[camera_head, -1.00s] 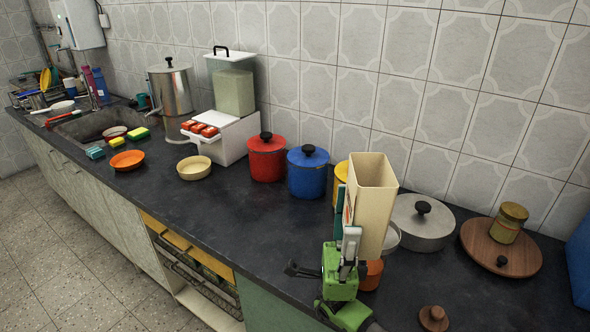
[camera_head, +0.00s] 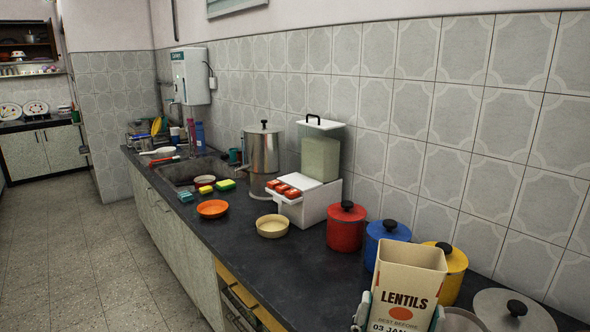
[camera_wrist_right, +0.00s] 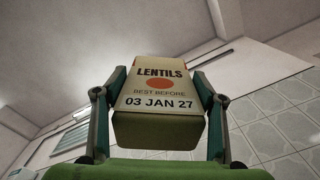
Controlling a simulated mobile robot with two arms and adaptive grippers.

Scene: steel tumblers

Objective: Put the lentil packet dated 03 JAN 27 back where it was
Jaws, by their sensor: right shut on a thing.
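The lentil packet (camera_head: 408,282) is a cream, open-topped box at the lower right of the head view. Its front label reads LENTILS, with an orange dot and a date line starting 03 JAN. In the right wrist view the whole date on the packet (camera_wrist_right: 158,88) reads 03 JAN 27. My right gripper (camera_head: 400,312) is shut on the packet, one finger against each side. The packet's lower part is cut off by the head view's bottom edge. My left gripper is in neither view.
Behind the packet stand a blue canister (camera_head: 375,243), a yellow canister (camera_head: 453,270) and a red canister (camera_head: 345,230). A grey lidded pot (camera_head: 490,308) is to its right. A cream bowl (camera_head: 272,228) and orange bowl (camera_head: 212,209) sit left. The counter (camera_head: 310,275) before the canisters is clear.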

